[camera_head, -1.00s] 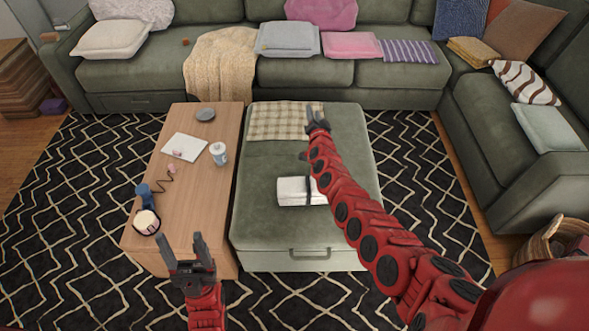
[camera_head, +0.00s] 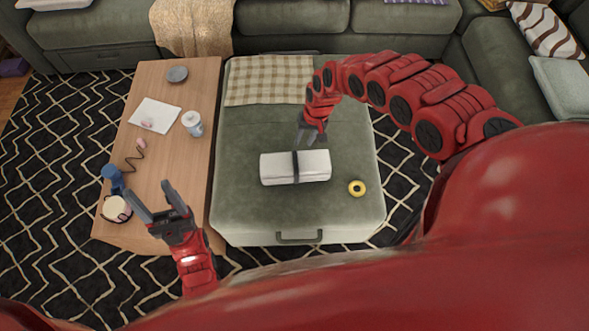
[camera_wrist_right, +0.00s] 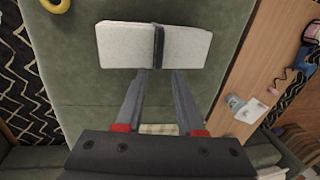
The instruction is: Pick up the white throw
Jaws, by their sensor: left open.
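The white throw (camera_head: 278,169) is a folded bundle with a dark band around its middle. It lies on the green ottoman (camera_head: 240,200). My right gripper (camera_head: 308,138) is just behind the throw in the head view, its fingers apart and empty. The right wrist view shows the throw (camera_wrist_right: 115,45) beyond its two open fingertips (camera_wrist_right: 158,75), with the band roughly in line with the gap. My left gripper (camera_head: 156,204) is open and empty near the front end of the wooden table.
A yellow ring (camera_head: 357,188) lies on the ottoman right of the throw. A checkered cloth (camera_head: 268,80) lies at the ottoman's back.

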